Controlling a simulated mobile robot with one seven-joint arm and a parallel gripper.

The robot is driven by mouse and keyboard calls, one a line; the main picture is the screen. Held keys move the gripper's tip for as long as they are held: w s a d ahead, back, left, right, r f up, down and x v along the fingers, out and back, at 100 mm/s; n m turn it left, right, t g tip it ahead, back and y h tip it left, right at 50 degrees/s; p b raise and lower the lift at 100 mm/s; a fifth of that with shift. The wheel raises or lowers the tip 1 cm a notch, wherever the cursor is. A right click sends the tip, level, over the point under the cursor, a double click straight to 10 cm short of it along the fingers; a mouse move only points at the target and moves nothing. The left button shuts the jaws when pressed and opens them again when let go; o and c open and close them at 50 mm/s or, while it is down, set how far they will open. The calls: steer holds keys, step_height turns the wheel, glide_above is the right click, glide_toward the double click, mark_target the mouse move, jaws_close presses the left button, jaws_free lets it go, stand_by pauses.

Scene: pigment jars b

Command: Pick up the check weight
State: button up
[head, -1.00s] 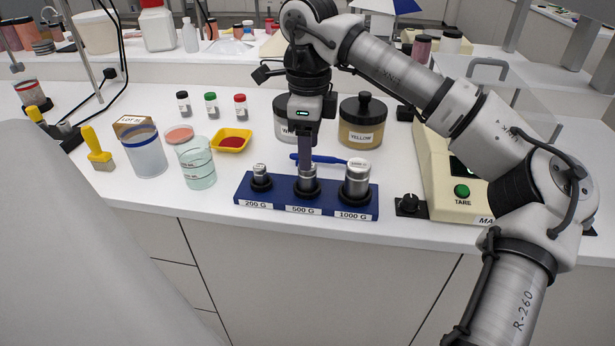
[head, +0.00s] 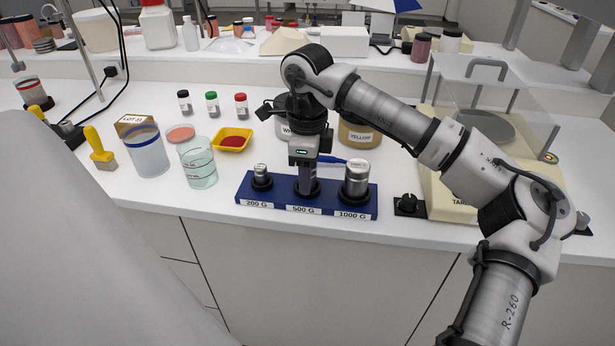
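A blue block (head: 281,197) on the white bench holds check weights in dark round seats, labelled 200 G, 500 G and 1000 G. The small metal 200 g weight (head: 261,173) stands upright at the left. The large metal 1000 g weight (head: 356,181) stands upright at the right. My gripper (head: 306,187) points down at the middle, 500 G place. Its fingers reach almost to the seat and cover the 500 g weight. I cannot tell whether they are closed on it or stand open around it.
A blue-handled tool (head: 332,159) lies just behind the block. White and yellow jars (head: 358,133) stand behind my gripper. A black knob unit (head: 409,204) and a balance (head: 440,195) are at right. A glass beaker (head: 198,165) and a yellow dish (head: 233,140) are at left.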

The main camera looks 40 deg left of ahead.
jaws_close()
steer(key=shift+r, duration=0.15)
step_height(320, 180, up, 20)
stand_by(0.5)
